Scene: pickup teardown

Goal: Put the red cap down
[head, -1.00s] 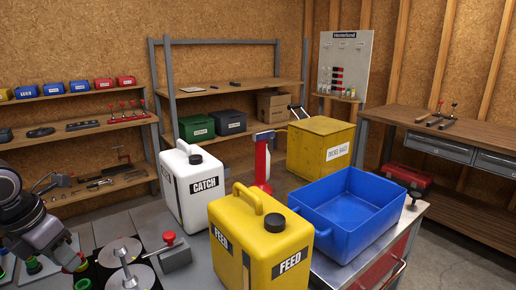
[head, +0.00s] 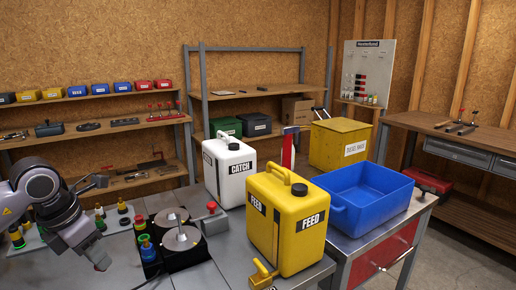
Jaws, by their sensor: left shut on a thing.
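My left gripper (head: 103,264) hangs over the grey bench top (head: 125,268), in front of the black unit. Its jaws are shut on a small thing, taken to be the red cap. The fingers hide nearly all of it, so its colour and shape do not show clearly. The gripper points down and seems a little above the bench; contact cannot be told. My right gripper is out of view.
A red-knobbed block (head: 213,219), white CATCH can (head: 230,172), yellow FEED can (head: 287,222) and blue bin (head: 365,198) stand further right.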

